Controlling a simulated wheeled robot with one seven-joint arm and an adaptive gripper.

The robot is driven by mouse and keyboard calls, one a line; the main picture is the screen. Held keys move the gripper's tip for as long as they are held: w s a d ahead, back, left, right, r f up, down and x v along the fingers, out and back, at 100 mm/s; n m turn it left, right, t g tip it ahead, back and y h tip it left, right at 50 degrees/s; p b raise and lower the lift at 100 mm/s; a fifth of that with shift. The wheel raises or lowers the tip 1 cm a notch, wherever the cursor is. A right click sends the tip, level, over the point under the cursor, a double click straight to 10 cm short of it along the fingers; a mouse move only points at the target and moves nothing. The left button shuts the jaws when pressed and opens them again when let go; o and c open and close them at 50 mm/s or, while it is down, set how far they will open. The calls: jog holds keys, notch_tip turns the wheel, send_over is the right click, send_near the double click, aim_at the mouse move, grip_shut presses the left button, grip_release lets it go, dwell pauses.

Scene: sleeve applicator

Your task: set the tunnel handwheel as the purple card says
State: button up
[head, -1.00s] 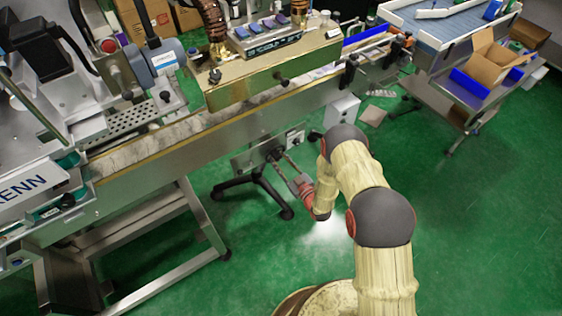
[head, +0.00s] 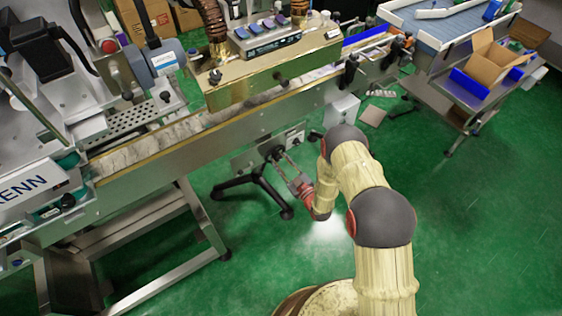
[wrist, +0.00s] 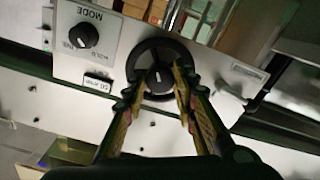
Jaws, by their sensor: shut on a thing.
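The handwheel is a round black wheel (wrist: 136,66) with a central hub that bears a short white mark, on a pale panel in the wrist view. My gripper (wrist: 169,76) is shut on its hub, with one finger on each side. In the head view my gripper (head: 284,162) reaches the panel (head: 254,158) below the tunnel (head: 264,77); the handwheel is small and mostly hidden there. I cannot make out a purple card with readable text in either view.
A MODE knob (wrist: 83,36) sits left of the wheel on the same panel, and a small lever (wrist: 232,95) sticks out at the right. A black-footed stand (head: 266,190) is below. A cart with an open box (head: 492,57) stands at right. Green floor is clear at lower right.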

jog(key=n, duration=1.2)
jog(key=shift+n, duration=0.4)
jog(key=n, duration=0.5)
jog(key=shift+r, duration=0.1)
jog(key=n, duration=0.6)
jog(key=shift+n+b, duration=0.3)
jog(key=shift+n, duration=0.1)
jog(key=n, duration=0.6)
jog(key=shift+b, duration=0.3)
jog(key=n, duration=0.6)
jog(key=shift+s+a+n+b, duration=0.1)
jog(key=shift+n+b, duration=0.2)
jog(key=shift+b, duration=0.1)
jog(key=n+b, duration=0.1)
jog(key=n, duration=1.1)
jog(key=shift+b, duration=0.4)
